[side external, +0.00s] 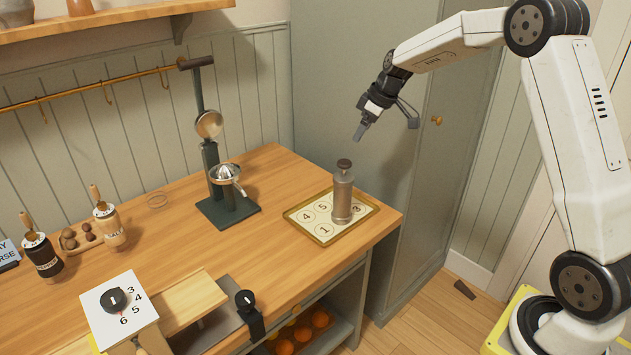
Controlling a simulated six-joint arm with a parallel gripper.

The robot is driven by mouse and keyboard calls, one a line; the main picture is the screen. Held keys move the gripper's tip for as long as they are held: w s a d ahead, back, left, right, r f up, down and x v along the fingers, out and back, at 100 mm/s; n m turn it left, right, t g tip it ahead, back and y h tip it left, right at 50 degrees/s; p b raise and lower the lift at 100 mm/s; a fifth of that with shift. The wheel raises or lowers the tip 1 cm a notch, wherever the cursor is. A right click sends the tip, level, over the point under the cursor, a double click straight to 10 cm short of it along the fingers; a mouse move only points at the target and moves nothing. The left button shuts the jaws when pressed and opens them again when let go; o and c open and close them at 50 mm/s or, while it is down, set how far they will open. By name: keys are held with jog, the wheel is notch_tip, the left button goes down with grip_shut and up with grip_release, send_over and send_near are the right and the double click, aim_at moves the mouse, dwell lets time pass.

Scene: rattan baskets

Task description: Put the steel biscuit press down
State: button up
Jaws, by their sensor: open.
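The steel biscuit press (342,198) is a grey cylinder with a dark knob on top. It stands upright on a tray (296,226) with a brass-coloured rim and a cream sheet of numbered circles, near the right end of the wooden counter. The press hides part of the sheet. My gripper (361,131) is above and slightly to the right of the press, apart from it. It is open and holds nothing.
A tall juicer-like press stand (228,207) stands left of the tray. Two labelled jars (42,257) (109,228), a wooden holder (80,238) and a numbered dial card (131,310) are further left. A cabinet (400,120) rises behind the tray. Counter between the jars and stand is mostly clear.

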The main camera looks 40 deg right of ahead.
jog(key=s+a+f+m+h, duration=0.1)
jog(key=s+a+f, duration=0.3)
jog(key=s+a, duration=0.4)
jog(key=s+a+f+m+g, duration=0.1)
jog(key=s+a+f+m, duration=0.2)
jog(key=s+a, duration=0.6)
jog(key=s+f, duration=0.1)
jog(key=s, duration=0.7)
jog(key=shift+a+g+h, duration=0.3)
jog(key=shift+h, duration=0.1)
